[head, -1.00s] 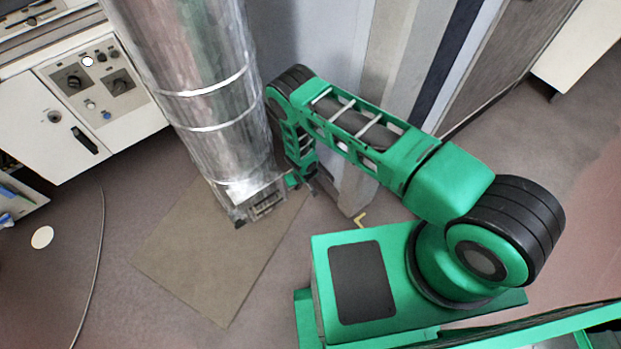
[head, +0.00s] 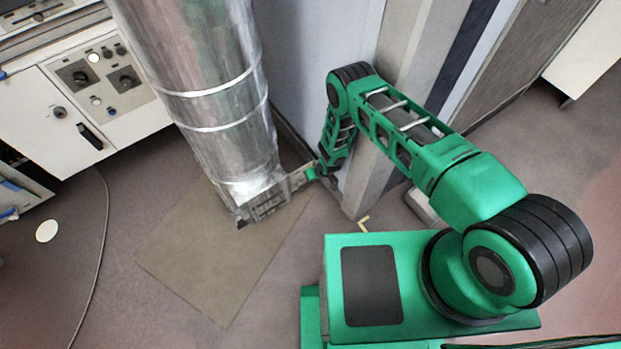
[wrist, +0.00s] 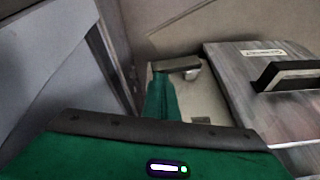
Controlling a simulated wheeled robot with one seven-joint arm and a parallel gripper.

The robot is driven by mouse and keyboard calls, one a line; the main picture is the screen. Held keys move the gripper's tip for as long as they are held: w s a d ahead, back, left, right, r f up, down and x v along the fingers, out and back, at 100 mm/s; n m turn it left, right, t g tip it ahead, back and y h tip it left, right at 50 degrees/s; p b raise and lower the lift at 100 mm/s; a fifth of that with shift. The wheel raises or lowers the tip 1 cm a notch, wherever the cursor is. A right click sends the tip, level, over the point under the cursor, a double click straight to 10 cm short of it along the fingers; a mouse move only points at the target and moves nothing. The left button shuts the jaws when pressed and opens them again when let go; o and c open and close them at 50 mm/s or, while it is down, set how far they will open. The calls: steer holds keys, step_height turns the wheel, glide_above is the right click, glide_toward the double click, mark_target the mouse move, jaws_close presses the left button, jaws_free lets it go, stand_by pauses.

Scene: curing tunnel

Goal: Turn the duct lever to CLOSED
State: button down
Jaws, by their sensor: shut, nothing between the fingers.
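The silver duct (head: 215,95) runs down to a box-like foot (head: 262,205) on the floor. A pale plate (head: 297,178) sticks out from the foot's right side. My gripper (head: 316,172) is low beside this plate, small and partly hidden by my arm. In the wrist view, the green end of my gripper (wrist: 161,98) is shut and empty. A short grey bar with a pale end (wrist: 178,64), which looks like the duct lever, lies right at its tip; I cannot tell whether they touch. The lever's markings are not readable.
In the wrist view, a metal surface with a small label (wrist: 262,52) and a dark-framed part (wrist: 288,75) is at right. A grey wall panel (head: 310,70) stands close behind my arm. A brown mat (head: 205,262) covers the floor. A white control cabinet (head: 85,105) is at left.

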steer(key=shift+w+d+f, duration=0.25)
steer(key=shift+d+f, duration=0.2)
steer(key=shift+f, duration=0.25)
stand_by(0.3)
steer(key=shift+s, duration=0.2)
steer(key=v, duration=1)
steer(key=shift+r, duration=0.25)
steer(key=shift+s+a, duration=0.1)
steer(key=shift+s, duration=0.05)
